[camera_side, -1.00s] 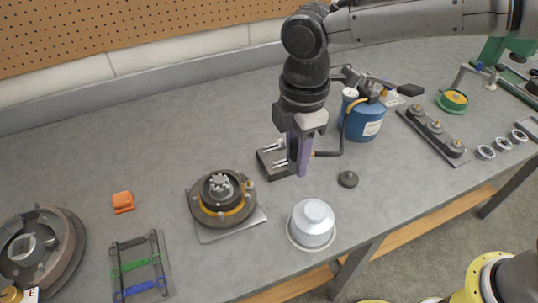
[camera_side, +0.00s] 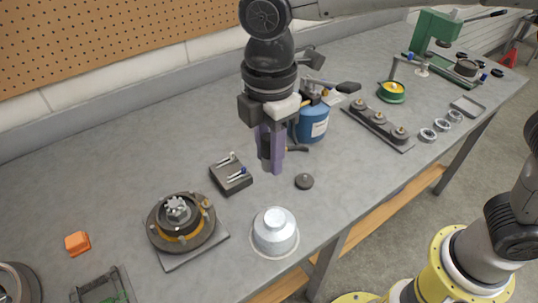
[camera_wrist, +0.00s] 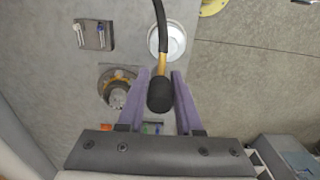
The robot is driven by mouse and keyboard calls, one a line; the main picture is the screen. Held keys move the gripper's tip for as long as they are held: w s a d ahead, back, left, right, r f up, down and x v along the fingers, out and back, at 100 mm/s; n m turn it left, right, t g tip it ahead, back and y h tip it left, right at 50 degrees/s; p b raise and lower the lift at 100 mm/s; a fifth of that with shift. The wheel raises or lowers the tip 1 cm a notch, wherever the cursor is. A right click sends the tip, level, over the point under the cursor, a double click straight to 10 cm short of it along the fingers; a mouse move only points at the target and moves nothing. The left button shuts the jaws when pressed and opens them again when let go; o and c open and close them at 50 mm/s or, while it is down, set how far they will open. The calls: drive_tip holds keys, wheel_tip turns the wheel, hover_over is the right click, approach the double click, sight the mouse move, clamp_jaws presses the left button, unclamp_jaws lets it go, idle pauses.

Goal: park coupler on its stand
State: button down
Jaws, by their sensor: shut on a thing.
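My gripper (camera_side: 270,165) points down above the bench in the side view, with purple fingers. In the wrist view, my gripper (camera_wrist: 162,78) is shut on the coupler (camera_wrist: 160,97), a black rounded body with a brass neck and a black hose running off the top. In the side view the coupler is mostly hidden by the fingers. I cannot tell whether this block is the coupler's stand.
A blue canister (camera_side: 317,124) stands close behind and right of the gripper.

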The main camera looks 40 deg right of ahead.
drive_tip(key=shift+r, duration=0.2)
drive_tip(key=shift+w+a, duration=0.1)
drive_tip(key=shift+w, duration=0.05)
drive_tip(key=shift+w+f+n, duration=0.3)
drive_tip(key=shift+f+n, duration=0.05)
drive_tip(key=shift+f, duration=0.25)
drive_tip(key=shift+w+f+n, duration=0.25)
drive_tip(key=shift+f+n, duration=0.1)
drive_tip(key=shift+f, duration=0.25)
drive_tip(key=shift+m, duration=0.7)
drive_tip(key=w+d+f, duration=0.1)
drive_tip(key=d+f, duration=0.2)
drive_tip(key=d, duration=0.2)
drive_tip(key=w+d+f, duration=0.1)
drive_tip(key=d+f, duration=0.3)
drive_tip(key=d, duration=0.1)
drive_tip(key=w+d+f, duration=0.2)
drive_tip(key=d+f, duration=0.1)
drive_tip(key=d, duration=0.2)
drive_tip(key=shift+w+f, duration=0.1)
drive_tip(key=shift+f, duration=2.65)
drive_tip(key=shift+f, duration=0.9)
